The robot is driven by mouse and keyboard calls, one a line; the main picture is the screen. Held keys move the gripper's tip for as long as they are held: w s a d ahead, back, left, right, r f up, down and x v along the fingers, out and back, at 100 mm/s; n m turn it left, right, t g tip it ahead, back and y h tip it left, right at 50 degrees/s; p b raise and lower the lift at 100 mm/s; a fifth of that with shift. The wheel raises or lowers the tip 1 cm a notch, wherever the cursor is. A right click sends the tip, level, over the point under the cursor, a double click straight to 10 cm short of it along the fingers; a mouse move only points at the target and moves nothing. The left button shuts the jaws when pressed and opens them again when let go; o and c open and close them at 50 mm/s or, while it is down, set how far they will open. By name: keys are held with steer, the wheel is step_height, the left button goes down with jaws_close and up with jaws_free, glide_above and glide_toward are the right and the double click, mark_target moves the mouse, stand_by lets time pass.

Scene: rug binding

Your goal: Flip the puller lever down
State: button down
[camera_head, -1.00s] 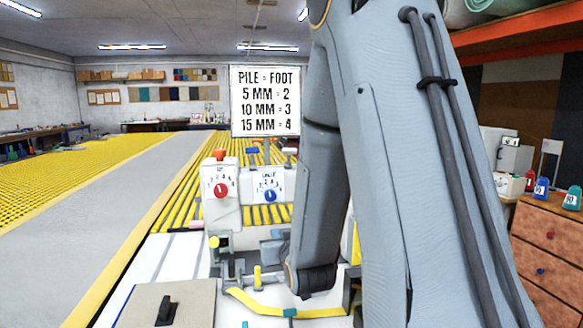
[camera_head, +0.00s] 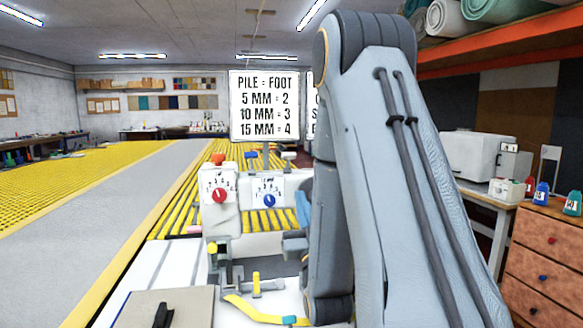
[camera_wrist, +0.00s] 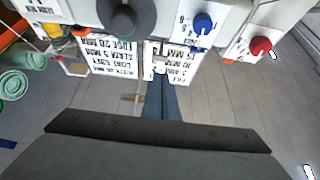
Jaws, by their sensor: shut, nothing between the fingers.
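A white sewing machine (camera_head: 233,215) stands on a white table at the middle. Its front carries a red dial (camera_head: 219,196) and a blue dial (camera_head: 269,200). I cannot tell which part is the puller lever. A small yellow upright piece (camera_head: 256,280) stands low in front of the machine. My gripper (camera_wrist: 160,82) is shut and empty in the wrist view, its blue-grey fingers pointing toward the upside-down signs. The blue dial (camera_wrist: 202,24), red dial (camera_wrist: 261,46) and a dark round knob (camera_wrist: 126,14) show beyond it. In the head view my arm hides the machine's right side.
A yellow strip (camera_head: 258,314) with a blue piece lies along the table front. A beige board (camera_head: 140,310) with a black handle is at front left. A white sign (camera_head: 265,105) stands behind the machine. A wooden drawer cabinet (camera_head: 545,255) with coloured bottles stands at right.

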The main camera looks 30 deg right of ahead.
mark_target(290, 158)
steer(key=p+x, duration=0.5)
steer(key=x, duration=0.9)
steer(key=shift+s, duration=0.1)
